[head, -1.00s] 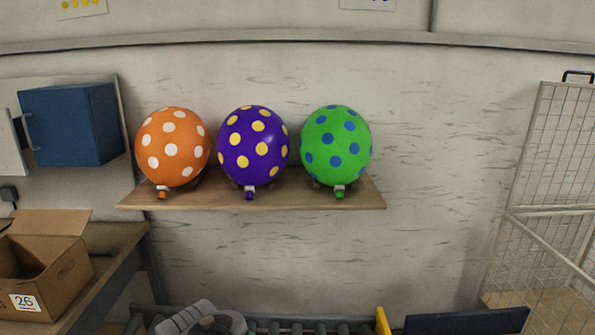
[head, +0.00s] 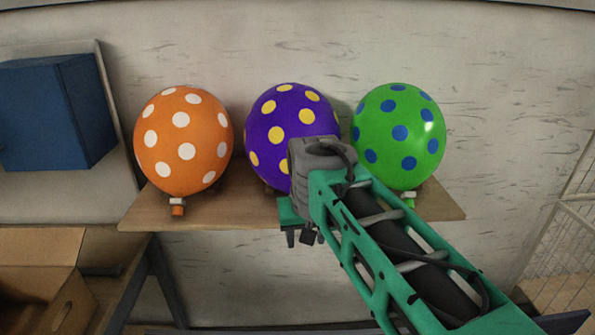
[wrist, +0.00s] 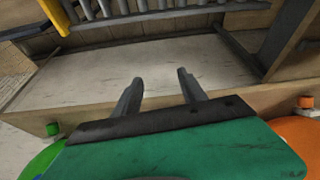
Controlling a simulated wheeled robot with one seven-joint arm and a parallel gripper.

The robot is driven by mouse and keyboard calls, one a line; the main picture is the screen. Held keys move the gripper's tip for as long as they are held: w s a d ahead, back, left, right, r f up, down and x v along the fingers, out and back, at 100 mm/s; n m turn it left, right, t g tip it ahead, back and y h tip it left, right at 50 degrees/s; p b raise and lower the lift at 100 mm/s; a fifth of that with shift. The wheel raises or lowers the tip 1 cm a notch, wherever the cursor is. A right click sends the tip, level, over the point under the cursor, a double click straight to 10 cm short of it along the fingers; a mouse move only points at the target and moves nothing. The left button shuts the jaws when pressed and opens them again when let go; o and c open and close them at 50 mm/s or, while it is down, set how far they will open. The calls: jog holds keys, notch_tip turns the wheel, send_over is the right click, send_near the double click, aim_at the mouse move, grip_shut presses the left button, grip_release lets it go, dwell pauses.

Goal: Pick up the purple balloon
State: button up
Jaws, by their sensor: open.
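The purple balloon (head: 281,109) with yellow dots sits on the wooden wall shelf (head: 445,206) between the other two balloons. My arm covers its lower right part and its neck. My gripper (head: 299,239) is in front of it, low by the shelf's front edge, with its fingers pointing down in the head view. In the wrist view my gripper (wrist: 160,84) shows two fingers spread apart with nothing between them. The purple balloon does not show in that view. I cannot tell whether the gripper touches it.
An orange balloon (head: 183,140) stands left of the purple one and a green balloon (head: 398,132) right of it, close to my arm. A blue box (head: 55,112) is at the left. An open cardboard box (head: 72,305) is at the lower left.

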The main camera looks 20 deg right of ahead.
jog(key=w+r+m+p, duration=0.1)
jog(key=w+r, duration=0.6)
jog(key=p+x, duration=0.1)
jog(key=x, duration=0.2)
jog(key=w+p+x, duration=0.1)
jog(key=x, duration=0.3)
jog(key=shift+r, duration=0.1)
grip_shut()
